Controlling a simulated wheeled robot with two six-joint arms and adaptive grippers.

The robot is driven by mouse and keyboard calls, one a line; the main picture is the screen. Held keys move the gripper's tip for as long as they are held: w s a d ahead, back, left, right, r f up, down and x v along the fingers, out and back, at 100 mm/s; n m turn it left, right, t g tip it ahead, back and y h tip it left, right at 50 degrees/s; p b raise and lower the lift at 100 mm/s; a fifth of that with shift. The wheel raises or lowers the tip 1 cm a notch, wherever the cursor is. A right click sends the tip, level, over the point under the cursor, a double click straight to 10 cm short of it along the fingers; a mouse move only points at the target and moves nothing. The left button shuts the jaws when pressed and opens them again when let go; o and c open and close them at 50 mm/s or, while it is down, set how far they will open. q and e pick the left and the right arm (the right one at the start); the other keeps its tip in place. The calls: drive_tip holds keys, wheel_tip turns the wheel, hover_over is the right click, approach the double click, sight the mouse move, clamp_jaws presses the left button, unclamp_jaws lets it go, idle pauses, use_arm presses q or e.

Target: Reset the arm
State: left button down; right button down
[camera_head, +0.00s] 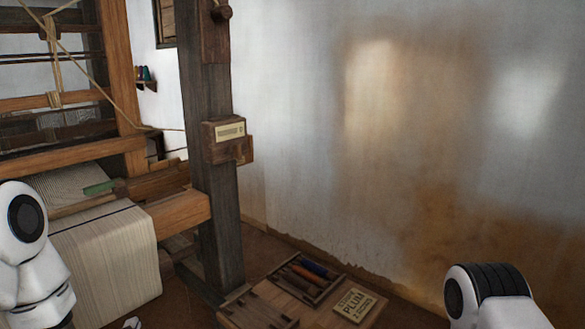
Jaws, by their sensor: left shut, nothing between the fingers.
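My left arm (30,250) comes in at the left edge, in front of the loom's cloth. Only a small white bit of my left gripper (132,323) shows at the bottom edge, below the cloth roll. It is shut with nothing in it, and most of it is cut off by the frame. My right arm (490,295) shows at the lower right, in front of the wall. Its gripper is outside the frame.
The wooden loom with striped cloth (105,260) fills the left. A dark post (215,180) carries a small box with a display (229,132). A low bench holds a tray of shuttles (305,277) and a sign reading PLUM (354,305). The stained wall stands behind.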

use_arm(q)
drive_tip(key=s+d+f+n+g+h, duration=0.1)
drive_tip(key=s+d+f+g, duration=0.25)
drive_tip(key=s+f, duration=0.45)
drive_tip(key=s+d+f+n+g+h, duration=0.15)
drive_tip(key=s+f+g, duration=0.25)
drive_tip(key=f, duration=0.7)
drive_tip(key=s+d+f+n+g, duration=0.1)
drive_tip(key=s+f+n+g, duration=0.1)
drive_tip(key=s, duration=0.3)
drive_tip(key=s+d+f+n+g+h, duration=0.1)
drive_tip(key=s+f+n+g, duration=0.1)
drive_tip(key=s, duration=0.4)
drive_tip(key=s+d+f+n+g, duration=0.1)
drive_tip(key=s+f+n+g, duration=0.1)
drive_tip(key=s+n, duration=0.3)
drive_tip(key=shift+s+d+f+n+g, duration=0.35)
drive_tip(key=shift+s+g, duration=0.25)
drive_tip(key=shift+g, duration=0.25)
drive_tip(key=shift+r+h, duration=0.1)
drive_tip(key=shift+h, duration=0.15)
